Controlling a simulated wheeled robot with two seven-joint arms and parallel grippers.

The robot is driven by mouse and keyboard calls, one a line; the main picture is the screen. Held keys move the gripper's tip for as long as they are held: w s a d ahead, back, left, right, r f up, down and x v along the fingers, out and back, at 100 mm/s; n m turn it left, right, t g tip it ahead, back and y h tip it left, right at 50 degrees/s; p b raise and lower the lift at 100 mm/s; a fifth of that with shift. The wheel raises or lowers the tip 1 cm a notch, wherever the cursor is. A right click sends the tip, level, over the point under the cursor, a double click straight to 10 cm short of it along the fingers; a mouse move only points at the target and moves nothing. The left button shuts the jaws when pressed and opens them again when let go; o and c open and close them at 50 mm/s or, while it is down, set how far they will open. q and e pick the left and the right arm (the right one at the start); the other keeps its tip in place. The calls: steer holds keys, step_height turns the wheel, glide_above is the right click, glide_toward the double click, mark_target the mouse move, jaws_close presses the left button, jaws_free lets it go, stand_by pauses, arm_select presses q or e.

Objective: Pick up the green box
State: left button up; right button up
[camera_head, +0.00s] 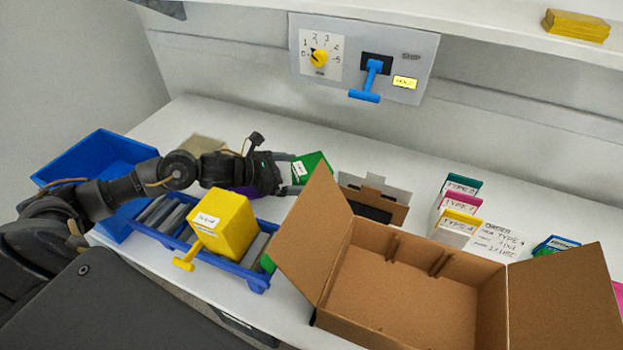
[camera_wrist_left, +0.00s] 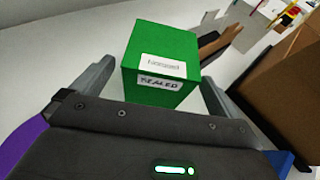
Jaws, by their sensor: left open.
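The green box (camera_head: 311,166) stands on the white table, partly hidden behind my left gripper and a cardboard flap in the head view. In the left wrist view the green box (camera_wrist_left: 160,60) shows a white label and a "SEALED" label, and sits between and slightly beyond the fingers. My left gripper (camera_head: 290,178) is open around the near part of the box; its fingers (camera_wrist_left: 152,95) stand apart on either side, with a gap visible. I cannot tell whether either finger touches it. My right gripper is not in view.
An open cardboard box (camera_head: 405,290) stands at the front right, its flap close to the gripper. A yellow box (camera_head: 224,222) sits on a blue tray (camera_head: 255,280). A blue bin (camera_head: 85,160) is at left. A switch panel (camera_head: 363,57) is on the wall.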

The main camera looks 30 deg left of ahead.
arm_select(q)
steer(key=x, duration=0.4)
steer(key=shift+w+d+f, duration=0.15)
steer(key=shift+d+f, duration=0.05)
steer(key=shift+f, duration=0.25)
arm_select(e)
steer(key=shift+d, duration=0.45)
